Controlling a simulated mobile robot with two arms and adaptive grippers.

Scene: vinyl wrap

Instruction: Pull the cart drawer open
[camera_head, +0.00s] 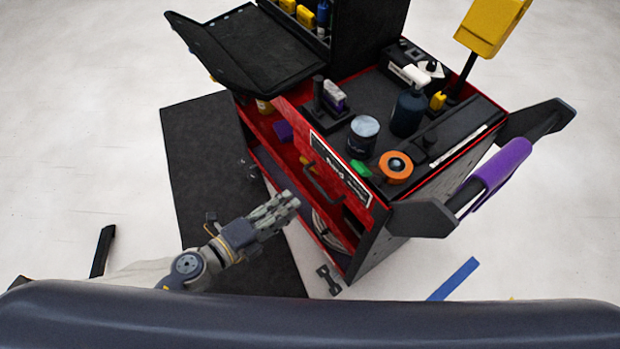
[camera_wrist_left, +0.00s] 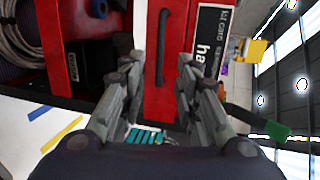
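The cart (camera_head: 365,262) is red and black and stands right of centre in the head view. Its red drawer front (camera_head: 352,205) has a white-lettered label and a dark bar handle (camera_head: 322,187). In the left wrist view, the handle (camera_wrist_left: 161,45) lies ahead on the red drawer front (camera_wrist_left: 180,70), in line with the gap between my fingers. My left gripper (camera_head: 291,200) is just left of the drawer front; its fingers (camera_wrist_left: 160,82) are spread with nothing between them. I cannot tell how far the drawer stands out. My right gripper is not in view.
Bottles, a dark can (camera_head: 363,134) and an orange roll (camera_head: 396,168) stand on the cart top. An open shelf with coiled hose (camera_wrist_left: 20,40) lies beside the drawer. A purple-gripped push handle (camera_head: 500,175) sticks out right.

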